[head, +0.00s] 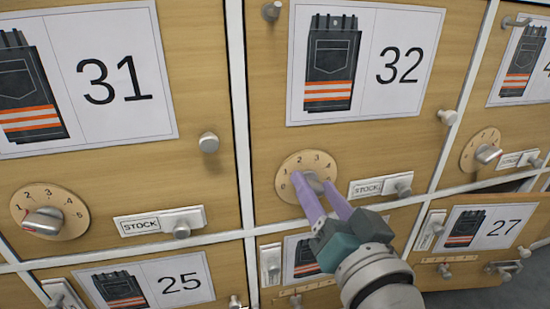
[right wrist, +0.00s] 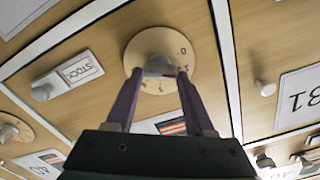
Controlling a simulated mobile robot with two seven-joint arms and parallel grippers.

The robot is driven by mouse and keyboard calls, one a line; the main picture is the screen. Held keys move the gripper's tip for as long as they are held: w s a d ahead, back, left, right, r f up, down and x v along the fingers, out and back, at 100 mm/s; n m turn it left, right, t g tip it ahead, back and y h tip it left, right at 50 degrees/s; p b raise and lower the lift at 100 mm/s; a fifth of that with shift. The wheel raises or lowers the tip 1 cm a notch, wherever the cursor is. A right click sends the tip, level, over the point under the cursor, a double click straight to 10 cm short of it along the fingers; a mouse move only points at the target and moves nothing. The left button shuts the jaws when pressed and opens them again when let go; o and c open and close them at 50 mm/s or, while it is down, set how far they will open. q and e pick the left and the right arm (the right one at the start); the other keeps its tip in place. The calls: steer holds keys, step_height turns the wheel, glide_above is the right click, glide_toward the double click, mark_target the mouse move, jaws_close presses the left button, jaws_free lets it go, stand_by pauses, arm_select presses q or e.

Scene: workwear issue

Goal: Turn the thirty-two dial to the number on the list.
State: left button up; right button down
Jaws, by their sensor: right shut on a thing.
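The thirty-two dial is a round tan disc (head: 298,169) with a silver knob (head: 313,181), below the card marked 32 (head: 366,62). The digits 0 to 4 show around its left and upper edge; the rest is covered by my gripper. My right gripper (head: 317,188) has its two purple fingers shut on the knob. In the right wrist view the disc (right wrist: 138,50) appears turned over, with the knob (right wrist: 158,66) between the fingertips (right wrist: 157,77). The knob's pointing direction is hidden. No list is in view. My left gripper is not in view.
The 31 door's dial (head: 43,222) is at left, and another dial (head: 487,154) is at right. A STOCK slider with a knob (head: 403,190) sits right of the thirty-two dial. Round door knobs (head: 209,142) stick out. Doors marked 25 (head: 180,284) and 27 (head: 497,228) are below.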

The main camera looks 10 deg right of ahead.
stand_by(0.5)
steer(key=shift+c, duration=1.3)
jaws_free()
steer(key=shift+s+r+p, duration=0.15)
steer(key=shift+s+p, duration=0.25)
steer(key=shift+s, duration=0.1)
steer(key=s+p, duration=0.3)
steer(key=s, duration=0.6)
steer(key=shift+d, duration=0.2)
